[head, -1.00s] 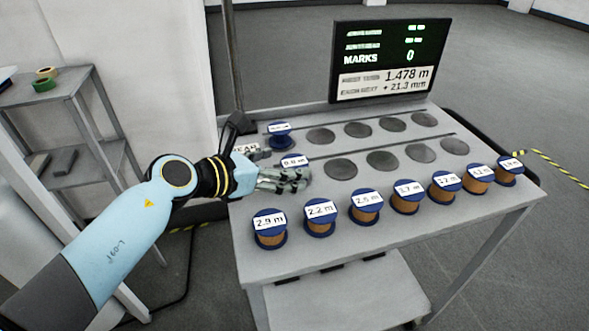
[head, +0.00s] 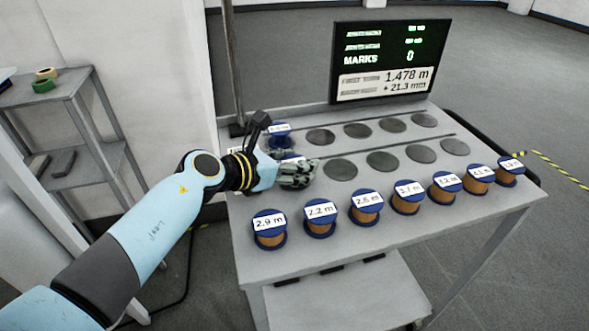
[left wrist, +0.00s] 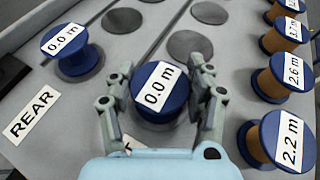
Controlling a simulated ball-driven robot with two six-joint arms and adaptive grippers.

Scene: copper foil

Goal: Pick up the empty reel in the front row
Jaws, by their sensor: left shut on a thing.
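The front-row empty reel (left wrist: 158,92) is blue with a white "0.0 m" label, in the middle of the left wrist view. In the head view only part of it (head: 291,158) shows behind my gripper. My left gripper (head: 301,175) is shut on this reel, with one finger on each side of it in the left wrist view (left wrist: 162,95). The reel is upright; I cannot tell whether it touches the table. A second "0.0 m" reel (left wrist: 73,53) stands in the rear row by the "REAR" label (left wrist: 32,115); it also shows in the head view (head: 280,138). My right gripper is not in view.
Several copper-filled reels with length labels, such as "2.9 m" (head: 269,229) and "2.2 m" (head: 320,218), line the near edge of the grey table (head: 300,262). Dark round spots (head: 341,170) lie bare in both rows. A screen (head: 388,60) stands at the back.

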